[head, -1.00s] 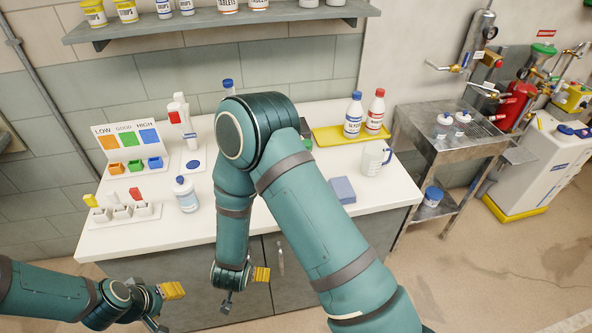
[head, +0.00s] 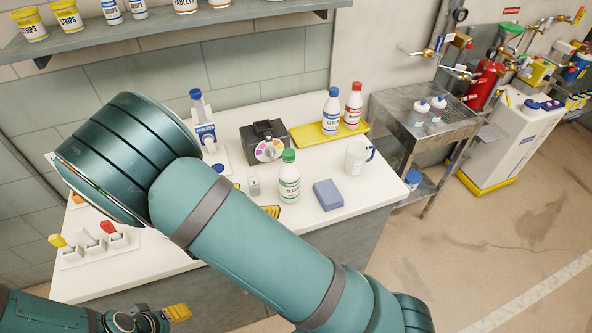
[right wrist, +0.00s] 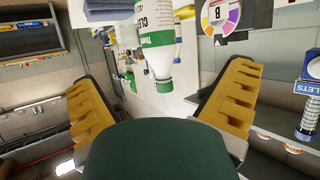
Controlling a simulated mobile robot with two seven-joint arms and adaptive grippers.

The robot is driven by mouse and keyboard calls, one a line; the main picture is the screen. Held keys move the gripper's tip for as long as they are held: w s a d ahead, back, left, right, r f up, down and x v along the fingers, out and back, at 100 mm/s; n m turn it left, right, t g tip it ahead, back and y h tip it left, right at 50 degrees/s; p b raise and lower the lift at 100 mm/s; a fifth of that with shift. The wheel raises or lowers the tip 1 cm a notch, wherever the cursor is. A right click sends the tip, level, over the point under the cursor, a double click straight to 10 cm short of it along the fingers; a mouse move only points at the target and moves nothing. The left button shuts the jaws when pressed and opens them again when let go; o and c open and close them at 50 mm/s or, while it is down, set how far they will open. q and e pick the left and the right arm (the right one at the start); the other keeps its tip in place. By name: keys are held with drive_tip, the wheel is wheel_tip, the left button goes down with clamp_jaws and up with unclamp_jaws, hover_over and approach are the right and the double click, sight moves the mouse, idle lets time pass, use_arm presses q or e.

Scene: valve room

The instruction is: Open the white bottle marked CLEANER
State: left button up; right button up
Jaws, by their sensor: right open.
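The white bottle marked CLEANER (head: 289,182) stands upright on the white counter, with a green cap (head: 288,156) and a green-edged label that is only partly legible. My right gripper (head: 268,209) is mostly hidden behind my own arm; yellow finger pads show just left of the bottle. In the right wrist view my right gripper (right wrist: 162,92) is open and empty, its two yellow fingers wide apart. The bottle (right wrist: 156,30) shows between and beyond them, its cap (right wrist: 163,82) towards the gripper. My left gripper (head: 176,313) is low at the counter's front; its opening is unclear.
Behind are a black device with a colour dial (head: 268,149) and a yellow tray (head: 312,137) with two bottles. My arm hides the counter's left part.

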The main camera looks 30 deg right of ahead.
sight(282, 182)
drive_tip(key=x, duration=0.8)
drive_tip(key=shift+w+d+r, duration=0.1)
drive_tip(key=shift+d+r, duration=0.05)
drive_tip(key=shift+d, duration=0.3)
drive_tip(key=shift+b+x, duration=0.3)
drive_tip(key=shift+x, duration=2.6)
drive_tip(key=shift+d+r, duration=0.1)
drive_tip(key=shift+c, duration=0.3)
drive_tip(key=c, duration=1.3)
